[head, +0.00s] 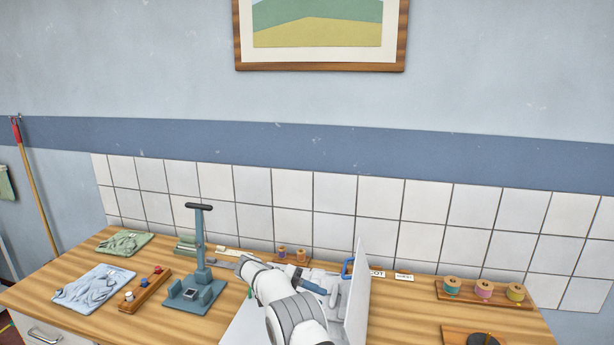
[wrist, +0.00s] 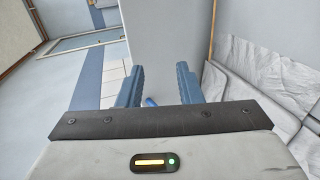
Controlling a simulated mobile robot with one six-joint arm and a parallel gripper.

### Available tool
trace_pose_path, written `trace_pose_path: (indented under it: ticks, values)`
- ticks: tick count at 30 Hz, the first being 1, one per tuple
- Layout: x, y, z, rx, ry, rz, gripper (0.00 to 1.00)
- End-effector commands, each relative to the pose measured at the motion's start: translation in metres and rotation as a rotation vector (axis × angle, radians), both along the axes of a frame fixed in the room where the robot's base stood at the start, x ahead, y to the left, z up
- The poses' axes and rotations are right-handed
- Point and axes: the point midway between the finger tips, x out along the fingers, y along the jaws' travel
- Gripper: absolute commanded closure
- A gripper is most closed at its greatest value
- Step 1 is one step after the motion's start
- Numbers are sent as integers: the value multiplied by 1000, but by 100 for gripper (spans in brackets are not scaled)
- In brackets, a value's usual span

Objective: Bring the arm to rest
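My arm (head: 290,310) reaches up from the bottom middle of the head view, over the wooden table and beside a white upright panel (head: 357,300). In the wrist view my gripper (wrist: 160,78) has its two blue fingers well apart. I see nothing held between them. A pale panel (wrist: 165,35) fills the view beyond the fingers. A small blue piece (wrist: 150,102) shows low between the fingers; whether they touch it is unclear.
A blue-grey stand (head: 200,255) with a black top bar is left of my arm. Folded cloths (head: 95,287) and a rack of knobs (head: 145,290) lie further left. A spool tray (head: 483,293) and a dark round item (head: 483,339) are at the right. A tiled wall stands behind.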

Motion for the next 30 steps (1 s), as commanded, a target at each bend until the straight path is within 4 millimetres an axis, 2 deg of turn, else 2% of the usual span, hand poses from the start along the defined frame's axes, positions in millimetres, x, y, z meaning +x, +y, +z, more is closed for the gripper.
trace_pose_path:
  ticks: [11, 20, 26, 30]
  values:
    - [0, -19, 27, 100, 28, 9, 68]
    - [-11, -45, 63, 249, 58, 29, 68]
    - [-39, -73, 100, 422, 69, 61, 68]
    - [-70, -92, 123, 551, 66, 90, 68]
